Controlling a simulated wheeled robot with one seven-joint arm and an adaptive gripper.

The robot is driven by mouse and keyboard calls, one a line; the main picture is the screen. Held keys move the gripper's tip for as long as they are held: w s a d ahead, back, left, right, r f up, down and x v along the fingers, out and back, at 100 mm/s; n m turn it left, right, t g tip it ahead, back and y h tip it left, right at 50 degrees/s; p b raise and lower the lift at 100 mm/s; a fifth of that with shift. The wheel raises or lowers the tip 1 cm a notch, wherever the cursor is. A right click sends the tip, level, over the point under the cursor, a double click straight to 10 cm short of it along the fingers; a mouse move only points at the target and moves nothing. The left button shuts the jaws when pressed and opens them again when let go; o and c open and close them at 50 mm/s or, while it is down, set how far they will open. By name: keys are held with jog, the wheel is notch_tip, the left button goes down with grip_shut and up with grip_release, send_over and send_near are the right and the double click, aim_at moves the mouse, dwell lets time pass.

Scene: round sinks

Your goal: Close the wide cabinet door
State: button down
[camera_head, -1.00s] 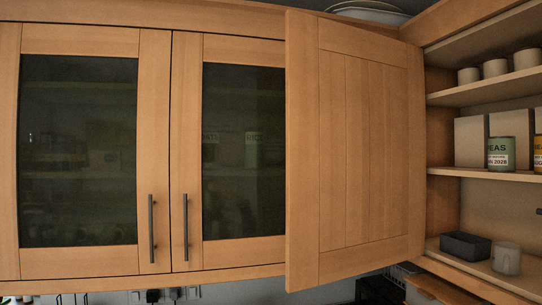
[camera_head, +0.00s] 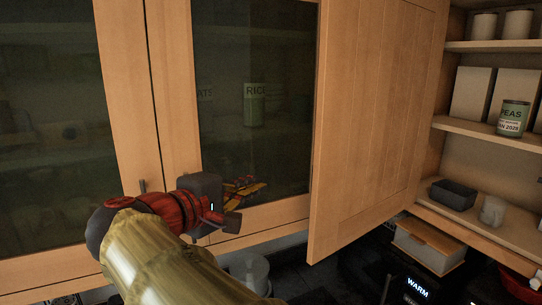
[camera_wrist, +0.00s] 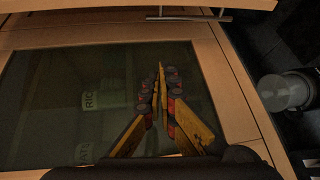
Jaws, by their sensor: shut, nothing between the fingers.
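The wide cabinet door (camera_head: 375,120) is a wooden panelled door standing open, swung out to the left of the open shelves. The head view shows its inner face, with its free edge nearest me. My gripper (camera_head: 245,188) is to the left of this door, in front of the glass door beside it, and apart from the wide door. In the wrist view my gripper's fingers (camera_wrist: 160,72) are shut together and empty. A wooden strip at that view's top, likely the wide door's outer side, carries a metal bar handle (camera_wrist: 188,17).
A closed glass door (camera_head: 250,100) lies behind my gripper, with another at far left. The open shelves (camera_head: 490,130) hold a peas can (camera_head: 513,118), a dark box (camera_head: 453,194) and pale cups. Counter items, including a wooden-lidded box (camera_head: 430,245), stand below.

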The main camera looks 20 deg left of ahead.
notch_tip(320, 180, up, 7)
jog(key=d+m+t+h, duration=0.1)
jog(key=d+t+h, duration=0.1)
jog(key=w+d+p, duration=0.1)
jog(key=w+d, duration=0.4)
jog(key=w, duration=0.2)
jog(key=shift+w+d+f, duration=0.2)
jog(key=shift+w+f, duration=0.1)
jog(key=shift+w, duration=0.1)
jog(key=shift+d+y, duration=0.1)
jog(key=shift+y, duration=0.3)
